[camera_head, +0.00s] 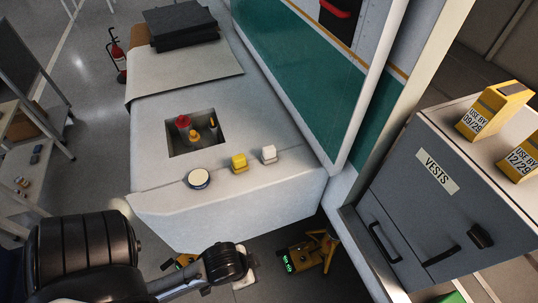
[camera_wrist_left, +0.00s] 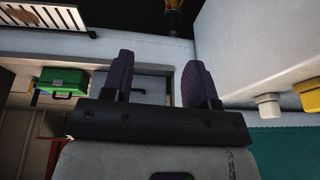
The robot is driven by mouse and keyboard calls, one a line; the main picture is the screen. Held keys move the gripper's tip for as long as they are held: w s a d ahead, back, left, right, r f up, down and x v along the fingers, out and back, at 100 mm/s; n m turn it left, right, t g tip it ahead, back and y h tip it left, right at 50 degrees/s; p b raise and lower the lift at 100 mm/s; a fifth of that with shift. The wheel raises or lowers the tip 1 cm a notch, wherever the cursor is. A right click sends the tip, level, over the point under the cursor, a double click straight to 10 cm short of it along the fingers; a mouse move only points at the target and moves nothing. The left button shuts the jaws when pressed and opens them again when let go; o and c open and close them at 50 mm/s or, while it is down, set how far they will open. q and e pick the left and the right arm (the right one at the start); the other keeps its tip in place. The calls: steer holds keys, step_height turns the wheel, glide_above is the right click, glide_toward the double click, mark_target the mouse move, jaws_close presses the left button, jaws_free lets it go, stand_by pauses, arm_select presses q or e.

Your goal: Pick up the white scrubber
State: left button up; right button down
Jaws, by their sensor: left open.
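The white scrubber (camera_head: 269,154) is a small white block near the front edge of the white counter (camera_head: 265,195), right of a yellow block (camera_head: 239,162). In the left wrist view, a whitish knob-like piece (camera_wrist_left: 267,105) by a pale surface at the right may be the scrubber. My left gripper (camera_head: 242,272) is below and in front of the counter, apart from the scrubber; its fingers are mostly hidden by my wrist in the head view. In the left wrist view the gripper (camera_wrist_left: 158,78) is open and empty. My right gripper is not in view.
A round white tin (camera_head: 198,179) is left of the yellow block. A counter recess (camera_head: 177,148) holds red and yellow items. A grey VESTS cabinet (camera_head: 450,200) with yellow boxes stands right. A teal wall (camera_head: 300,65) rises beside the counter. A yellow-black device (camera_head: 298,258) sits below.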

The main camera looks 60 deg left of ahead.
arm_select(q)
steer(key=shift+o, duration=0.9)
steer(key=shift+d, duration=0.1)
